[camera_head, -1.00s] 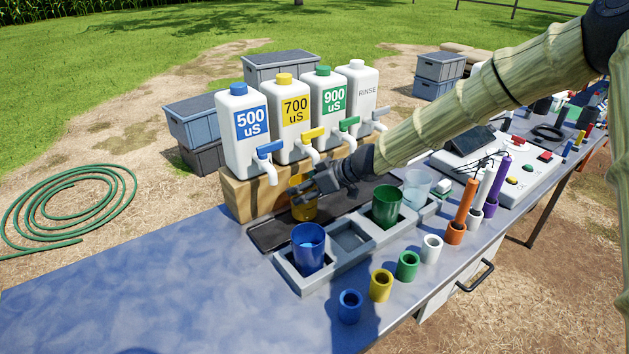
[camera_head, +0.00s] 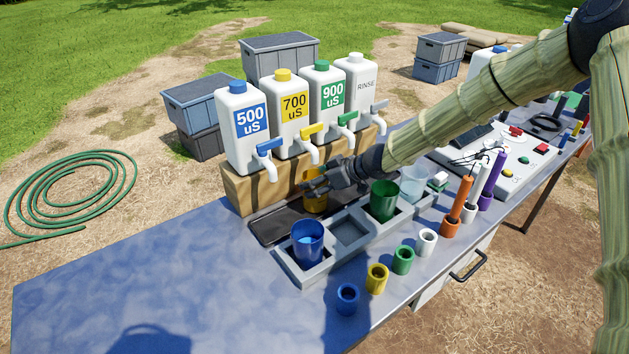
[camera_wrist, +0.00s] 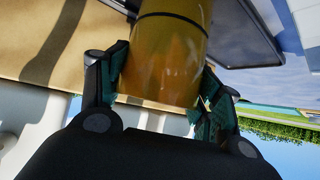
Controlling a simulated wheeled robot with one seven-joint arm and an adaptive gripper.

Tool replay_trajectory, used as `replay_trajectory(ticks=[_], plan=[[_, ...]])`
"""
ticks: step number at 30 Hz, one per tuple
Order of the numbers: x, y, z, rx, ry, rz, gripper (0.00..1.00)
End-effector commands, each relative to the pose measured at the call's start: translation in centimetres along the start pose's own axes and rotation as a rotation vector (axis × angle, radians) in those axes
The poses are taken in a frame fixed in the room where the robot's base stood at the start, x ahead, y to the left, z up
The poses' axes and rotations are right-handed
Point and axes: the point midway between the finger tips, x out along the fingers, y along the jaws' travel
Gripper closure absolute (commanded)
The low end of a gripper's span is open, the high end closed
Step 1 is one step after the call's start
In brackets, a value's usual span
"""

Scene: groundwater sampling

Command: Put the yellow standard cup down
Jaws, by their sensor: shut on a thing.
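The yellow standard cup (camera_head: 315,203) is in my gripper (camera_head: 316,186), over or on the dark drip tray (camera_head: 268,226) in front of the jugs. I cannot tell whether its base touches the tray. In the wrist view the yellow cup (camera_wrist: 168,60) fills the space between the two fingers of my gripper (camera_wrist: 160,92), which are shut on its sides. The grey cup rack (camera_head: 349,231) stands just in front of the tray. Its second slot from the left is empty. The blue cup (camera_head: 308,240), the green cup (camera_head: 384,200) and a clear cup (camera_head: 414,183) stand in its other slots.
Jugs with taps stand on a wooden block (camera_head: 262,188) behind the tray; the yellow-labelled 700 uS jug (camera_head: 292,112) is one. Small coloured holders, such as the yellow one (camera_head: 377,278), line the front of the table. The blue table surface (camera_head: 150,280) at left is clear.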

Motion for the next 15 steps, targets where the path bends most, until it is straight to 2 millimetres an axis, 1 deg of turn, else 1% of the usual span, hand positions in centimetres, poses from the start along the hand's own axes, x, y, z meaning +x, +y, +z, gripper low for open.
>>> replay_trajectory(ticks=[15], plan=[[0.49,-0.13,0.21,-0.002,0.001,-0.002,0.74]])
